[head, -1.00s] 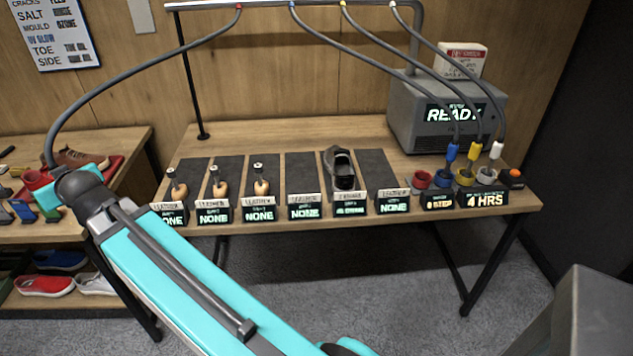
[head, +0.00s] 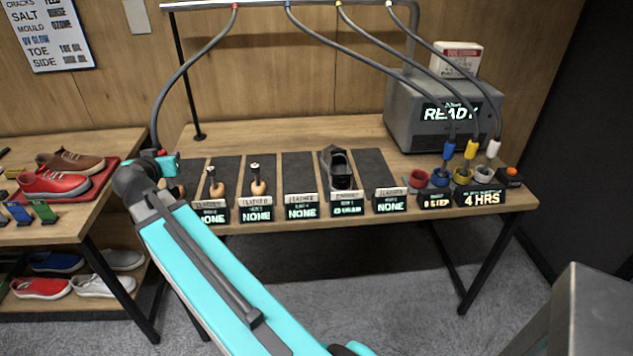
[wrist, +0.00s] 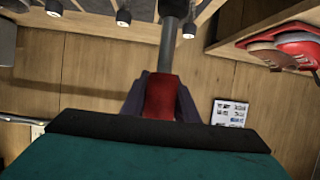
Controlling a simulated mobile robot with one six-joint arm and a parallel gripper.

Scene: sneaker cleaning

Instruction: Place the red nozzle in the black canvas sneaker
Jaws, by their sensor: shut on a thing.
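My gripper (head: 164,156) is at the left end of the workbench, over the leftmost mats. It is shut on the red nozzle (wrist: 160,97), which sits between the fingers in the wrist view with its grey hose running away from it. In the head view only a bit of the red nozzle (head: 161,152) shows beside the gripper. The black canvas sneaker (head: 341,170) sits on a dark mat right of the bench's middle, with its opening facing up. My gripper is well to the left of it and apart from it.
Blue, yellow and white nozzles (head: 471,148) stand in coloured cups at the right, by the grey READY machine (head: 440,108). Wooden shoe stands (head: 257,180) rise from mats between my gripper and the sneaker. Several hoses hang from the overhead rail (head: 300,5). A shoe rack (head: 85,228) stands at left.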

